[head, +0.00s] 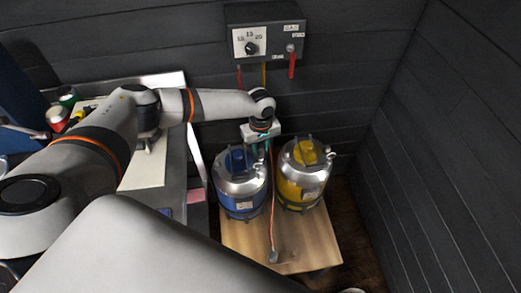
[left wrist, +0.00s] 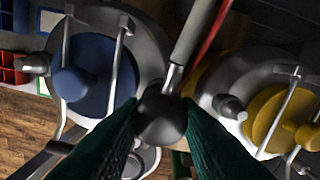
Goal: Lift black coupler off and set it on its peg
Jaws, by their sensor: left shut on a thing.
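My left gripper (head: 262,146) is between and above the two kegs at their back edge, its green fingers pointing down. In the left wrist view, its fingers are shut on a dark rounded knob, which I take for part of the black coupler (left wrist: 161,118). A thin metal rod and a grey sleeve run up from it. Whether it touches a keg is hidden. The blue keg (head: 240,201) is left of the gripper and the yellow keg (head: 289,191) is right. I cannot make out the peg. My right gripper is not in view.
A dark control box (head: 266,30) with a dial and red lever hangs on the wall. The kegs stand on a wooden board (head: 307,246). A red hose (head: 272,205) runs between them to a grey fitting (head: 273,256) at the front. A counter with cans lies left.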

